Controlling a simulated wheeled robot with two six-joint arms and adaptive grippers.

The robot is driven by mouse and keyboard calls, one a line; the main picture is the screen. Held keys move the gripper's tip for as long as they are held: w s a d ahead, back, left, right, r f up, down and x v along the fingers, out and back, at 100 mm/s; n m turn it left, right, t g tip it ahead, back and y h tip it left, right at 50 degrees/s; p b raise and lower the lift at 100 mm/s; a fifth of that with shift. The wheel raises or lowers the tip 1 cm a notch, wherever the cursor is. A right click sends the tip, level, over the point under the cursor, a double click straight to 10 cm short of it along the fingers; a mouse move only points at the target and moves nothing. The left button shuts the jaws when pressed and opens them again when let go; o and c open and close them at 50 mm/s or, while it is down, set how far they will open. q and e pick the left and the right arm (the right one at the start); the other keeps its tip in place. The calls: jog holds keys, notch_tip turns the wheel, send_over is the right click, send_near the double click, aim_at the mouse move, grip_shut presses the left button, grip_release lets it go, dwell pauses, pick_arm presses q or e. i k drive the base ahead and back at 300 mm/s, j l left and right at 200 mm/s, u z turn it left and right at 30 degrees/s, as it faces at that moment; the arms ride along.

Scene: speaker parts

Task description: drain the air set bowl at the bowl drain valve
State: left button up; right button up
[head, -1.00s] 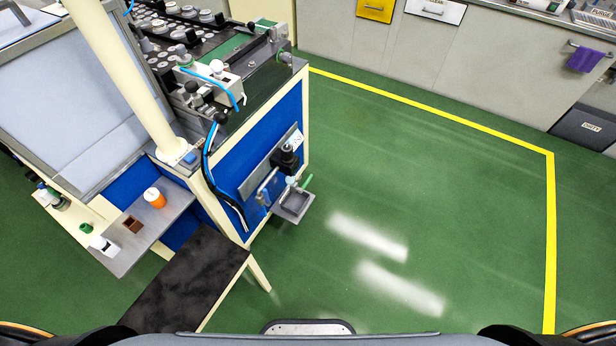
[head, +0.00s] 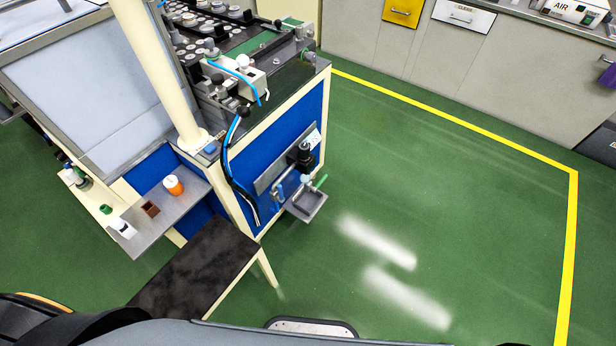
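The air set (head: 304,158) is mounted on a grey plate on the blue end panel of the machine. It has a black upper part and a pale bowl (head: 305,180) below it. A small green piece (head: 320,182) sticks out beside the bowl; I cannot tell for sure that it is the bowl drain valve. A small grey square tray (head: 307,205) sits under the bowl. Neither of my grippers shows in the head view.
A dark-topped bench (head: 195,268) stands in front. The green floor (head: 450,200) to the right is clear inside a yellow line (head: 572,240).

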aim_at(314, 190)
jog(key=u, duration=0.35)
jog(key=i+l+u, duration=0.15)
jog(key=l+u, duration=0.2)
jog(key=l, duration=0.2)
jog(key=i+l+u, duration=0.1)
jog(key=l+u, duration=0.25)
jog(key=l, duration=0.25)
jog(key=l+u, duration=0.35)
jog(key=l, duration=0.25)
